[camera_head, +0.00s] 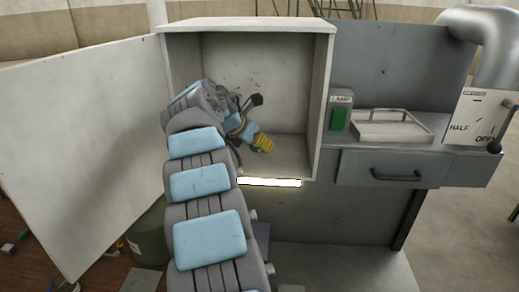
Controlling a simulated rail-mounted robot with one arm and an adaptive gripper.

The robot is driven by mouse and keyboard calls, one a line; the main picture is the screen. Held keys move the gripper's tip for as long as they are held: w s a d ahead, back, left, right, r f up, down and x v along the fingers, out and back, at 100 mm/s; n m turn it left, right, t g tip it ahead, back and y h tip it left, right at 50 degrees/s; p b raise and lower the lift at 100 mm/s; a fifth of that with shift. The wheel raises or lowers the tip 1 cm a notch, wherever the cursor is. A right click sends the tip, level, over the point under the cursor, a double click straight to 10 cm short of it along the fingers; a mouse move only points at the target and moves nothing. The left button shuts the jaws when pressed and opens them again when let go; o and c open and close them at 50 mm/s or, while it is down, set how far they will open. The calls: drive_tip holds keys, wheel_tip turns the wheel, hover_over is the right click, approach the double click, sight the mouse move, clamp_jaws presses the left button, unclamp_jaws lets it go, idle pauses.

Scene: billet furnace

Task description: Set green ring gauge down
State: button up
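My arm reaches into the open pale cabinet (323,80). My gripper (263,144) is inside it, low and right of the cabinet's middle, above the floor and pointing down to the right. Its end shows yellow and small, and I cannot tell whether the fingers are open or shut. I cannot make out the green ring gauge anywhere in this view. Whether something is held at the fingertips is too small to tell.
The cabinet door (85,150) stands wide open at left. A bright strip (269,182) lies at the cabinet's front lower edge.

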sight(264, 157)
drive_tip(key=shift+p+x, duration=1)
drive_tip(key=shift+x, duration=0.05)
drive_tip(key=shift+w+a+f, duration=0.1)
drive_tip(key=shift+w+a, duration=0.1)
drive_tip(key=shift+s+f+p, duration=0.1)
drive_tip(key=shift+f+p, duration=0.65)
drive_tip(key=shift+p, duration=0.2)
drive_tip(key=shift+f, duration=0.6)
drive_tip(key=shift+f, duration=0.15)
drive_tip(key=o, duration=1.2)
drive_tip(key=shift+c, duration=0.2)
drive_tip(key=shift+r, duration=0.2)
